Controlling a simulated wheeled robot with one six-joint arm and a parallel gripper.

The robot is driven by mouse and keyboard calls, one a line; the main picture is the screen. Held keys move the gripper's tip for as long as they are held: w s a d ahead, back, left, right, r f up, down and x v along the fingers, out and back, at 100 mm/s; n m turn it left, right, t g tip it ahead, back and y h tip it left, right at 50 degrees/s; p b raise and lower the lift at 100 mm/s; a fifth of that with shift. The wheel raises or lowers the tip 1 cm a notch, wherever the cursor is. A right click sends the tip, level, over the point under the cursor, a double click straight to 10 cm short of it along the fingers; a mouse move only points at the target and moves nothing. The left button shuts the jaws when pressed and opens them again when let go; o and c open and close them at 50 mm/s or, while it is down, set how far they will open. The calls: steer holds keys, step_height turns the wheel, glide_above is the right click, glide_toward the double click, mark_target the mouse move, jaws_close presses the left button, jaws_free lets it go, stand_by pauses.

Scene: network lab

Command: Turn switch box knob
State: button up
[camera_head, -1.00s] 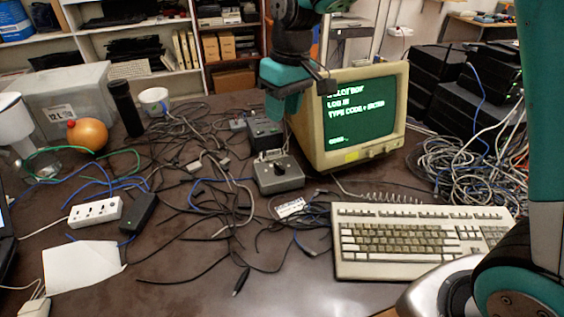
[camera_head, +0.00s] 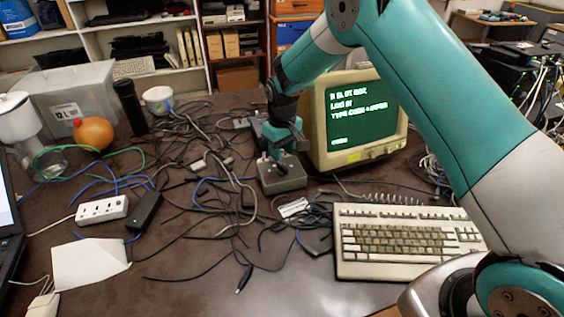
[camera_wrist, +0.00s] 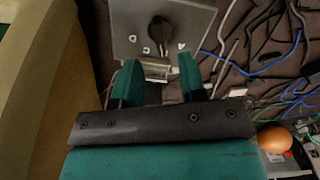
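The switch box (camera_head: 284,182) is a small grey box on the dark table, just left of the monitor. Its top face (camera_wrist: 198,20) shows in the wrist view, with a dark round knob (camera_wrist: 160,31) near the middle. My gripper (camera_head: 279,155) points down over the back of the box and hides the knob in the head view. In the wrist view my gripper (camera_wrist: 160,72) has its two teal fingers apart. A metal connector piece at the box's edge shows between them. The knob lies beyond the fingertips, not between them.
The monitor (camera_head: 318,140) stands close to the right of my gripper. A keyboard (camera_head: 400,265) lies in front of it. Tangled black cables (camera_head: 205,190) cover the table to the left.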

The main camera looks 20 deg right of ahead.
mark_target(282, 166)
steer(key=shift+f, duration=2.7)
jaws_close()
